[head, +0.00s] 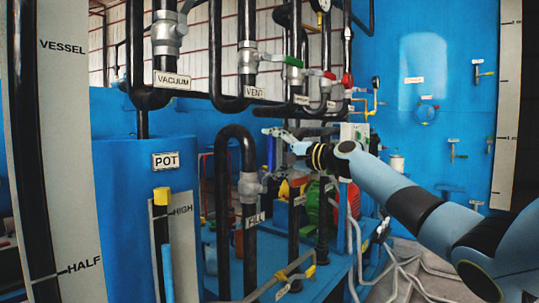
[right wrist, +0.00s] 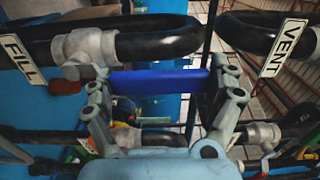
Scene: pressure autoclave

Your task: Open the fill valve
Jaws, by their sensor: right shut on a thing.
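The fill valve (head: 249,187) is a grey body on the black looped pipe above the FILL label (head: 254,218). It also shows at upper left in the right wrist view (right wrist: 85,48). Its blue lever (right wrist: 158,82) lies roughly along the pipe and spans between my fingers in that view. In the head view the lever (head: 271,153) shows only as a narrow blue strip. My right gripper (head: 283,137) reaches in from the right and is shut on the lever; its fingers also show in the wrist view (right wrist: 165,96). My left gripper is out of view.
The vent valve (head: 247,60) with a green handle and the vacuum valve (head: 168,35) are above. The blue pot (head: 120,190) and vessel gauge board (head: 70,150) stand left. Several pipes and red-handled valves crowd the area behind my gripper.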

